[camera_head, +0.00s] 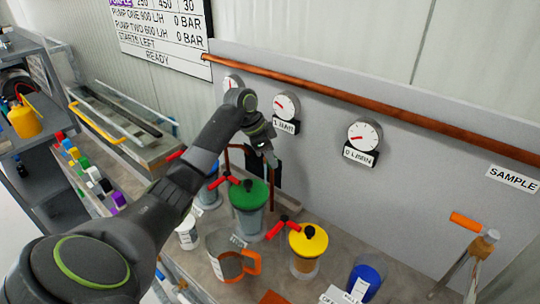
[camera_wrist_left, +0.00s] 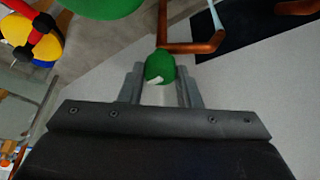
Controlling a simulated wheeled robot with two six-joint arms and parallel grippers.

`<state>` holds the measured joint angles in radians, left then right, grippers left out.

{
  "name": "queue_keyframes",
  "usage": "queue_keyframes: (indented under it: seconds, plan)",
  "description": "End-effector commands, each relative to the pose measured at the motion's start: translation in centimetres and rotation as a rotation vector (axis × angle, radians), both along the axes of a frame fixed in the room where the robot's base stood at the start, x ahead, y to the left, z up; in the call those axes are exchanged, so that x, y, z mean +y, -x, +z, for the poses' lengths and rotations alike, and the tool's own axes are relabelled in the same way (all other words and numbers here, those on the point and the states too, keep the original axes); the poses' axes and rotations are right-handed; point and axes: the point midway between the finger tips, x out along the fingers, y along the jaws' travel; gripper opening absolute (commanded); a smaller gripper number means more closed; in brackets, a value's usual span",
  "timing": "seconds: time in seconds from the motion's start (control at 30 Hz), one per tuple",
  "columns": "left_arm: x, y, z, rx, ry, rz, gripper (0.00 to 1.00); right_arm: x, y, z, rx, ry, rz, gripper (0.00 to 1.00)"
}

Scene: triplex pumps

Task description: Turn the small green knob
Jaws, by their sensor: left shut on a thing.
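The small green knob (camera_wrist_left: 160,66) is round with a small white mark, and it shows between my left gripper's fingers (camera_wrist_left: 160,88) in the left wrist view. The fingers are closed on it from both sides. In the head view my left gripper (camera_head: 268,158) is at the grey back wall, behind and above the canister with the large green lid (camera_head: 249,194). The knob itself is hidden there by the gripper. My right gripper is not in view.
A yellow-lidded canister (camera_head: 308,241), a blue container (camera_head: 368,281) and an orange-handled jug (camera_head: 228,258) stand on the bench nearby. Red levers (camera_head: 283,226) stick out between the canisters. Dial gauges (camera_head: 286,106) and a copper pipe (camera_head: 390,109) line the wall.

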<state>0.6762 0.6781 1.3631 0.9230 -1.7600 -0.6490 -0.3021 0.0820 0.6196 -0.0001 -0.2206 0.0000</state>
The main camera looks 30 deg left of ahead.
Motion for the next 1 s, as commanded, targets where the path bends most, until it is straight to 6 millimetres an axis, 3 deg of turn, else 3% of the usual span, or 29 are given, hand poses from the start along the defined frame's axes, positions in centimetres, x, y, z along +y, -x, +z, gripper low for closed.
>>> queue_keyframes:
  seconds: [0.37,1.0]
  plan:
    - [0.0,0.1,0.5,0.0,0.0,0.067,0.08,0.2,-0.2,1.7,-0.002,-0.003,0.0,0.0]
    - [-0.5,0.1,0.9,-0.001,0.002,0.611,0.08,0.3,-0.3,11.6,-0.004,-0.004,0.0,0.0]
